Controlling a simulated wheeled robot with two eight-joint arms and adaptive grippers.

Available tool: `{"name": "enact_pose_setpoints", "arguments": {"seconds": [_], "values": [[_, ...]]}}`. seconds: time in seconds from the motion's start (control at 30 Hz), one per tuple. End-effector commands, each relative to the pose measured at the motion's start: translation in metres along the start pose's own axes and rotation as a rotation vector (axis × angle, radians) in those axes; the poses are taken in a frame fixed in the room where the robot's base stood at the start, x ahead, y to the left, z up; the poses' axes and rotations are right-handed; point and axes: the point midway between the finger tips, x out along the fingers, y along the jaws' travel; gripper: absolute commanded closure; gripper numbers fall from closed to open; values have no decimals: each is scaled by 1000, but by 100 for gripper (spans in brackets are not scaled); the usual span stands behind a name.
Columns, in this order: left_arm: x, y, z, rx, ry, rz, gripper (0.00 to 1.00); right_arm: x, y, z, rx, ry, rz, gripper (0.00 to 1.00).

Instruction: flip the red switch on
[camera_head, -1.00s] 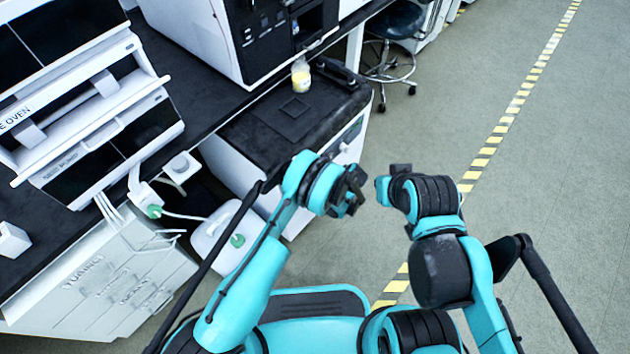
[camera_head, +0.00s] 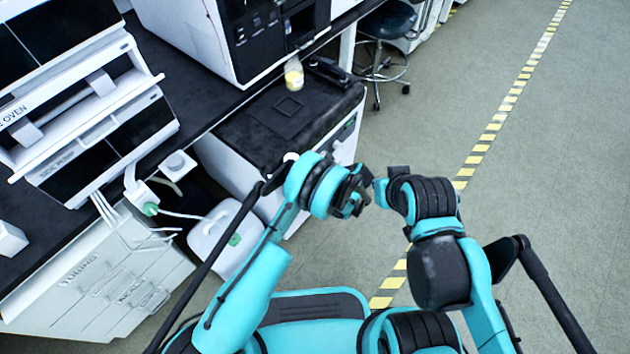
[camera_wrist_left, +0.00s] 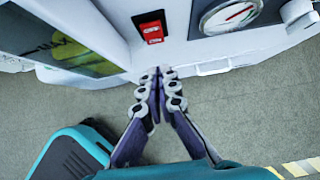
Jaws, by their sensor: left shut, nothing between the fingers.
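The red switch (camera_wrist_left: 152,30) sits in a black surround on the white front panel of a machine, at the top of the left wrist view. Which way the rocker is set is too small to tell. My left gripper (camera_wrist_left: 160,73) is shut and empty, its fingertips just below the switch in that view and apparently apart from it. In the head view my left gripper (camera_head: 352,192) is in front of the low black-topped white machine (camera_head: 262,125); the switch is hidden there. My right gripper (camera_head: 382,190) is close beside it, its fingers not clear.
A round gauge (camera_wrist_left: 229,16) is right of the switch. A handle (camera_wrist_left: 213,67) lies below it. A bottle with yellow contents (camera_head: 293,74) stands on the machine's top. A white jug (camera_head: 222,238) stands on the floor at left. Floor at right is clear.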

Motion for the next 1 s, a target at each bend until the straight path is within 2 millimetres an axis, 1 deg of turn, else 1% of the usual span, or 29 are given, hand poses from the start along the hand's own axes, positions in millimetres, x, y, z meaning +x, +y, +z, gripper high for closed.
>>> {"name": "enact_pose_setpoints", "arguments": {"seconds": [0.03, 0.1, 0.2, 0.3, 0.4, 0.57, 0.87, 0.93, 1.0], "values": [[-21, 0, 4, 3, -1, -3, 100, -10, 0, -7, 0, 0, 0, 100], [-38, 0, 4, 3, 0, -2, 100, -16, 0, -12, 0, 1, 0, 100], [-59, 0, 4, 2, 0, -2, 100, -22, 0, -17, 0, 1, 0, 100], [-76, 0, 3, 3, 0, -3, 100, -27, 0, -20, 0, 1, 0, 100], [-87, 0, 3, 1, 1, -1, 100, -29, 0, -22, 0, 1, 0, 100], [-95, 0, 2, 1, 1, -1, 100, -31, 0, -23, 0, 1, 0, 100], [-95, 0, 1, 1, 1, -1, 100, -30, 0, -22, 0, 1, 0, 100], [-96, 0, 3, -3, 2, -1, 100, -30, 0, -22, 1, 1, 0, 100], [-98, 0, 9, -20, 7, -2, 100, -30, 0, -23, 4, 0, -1, 100]]}}
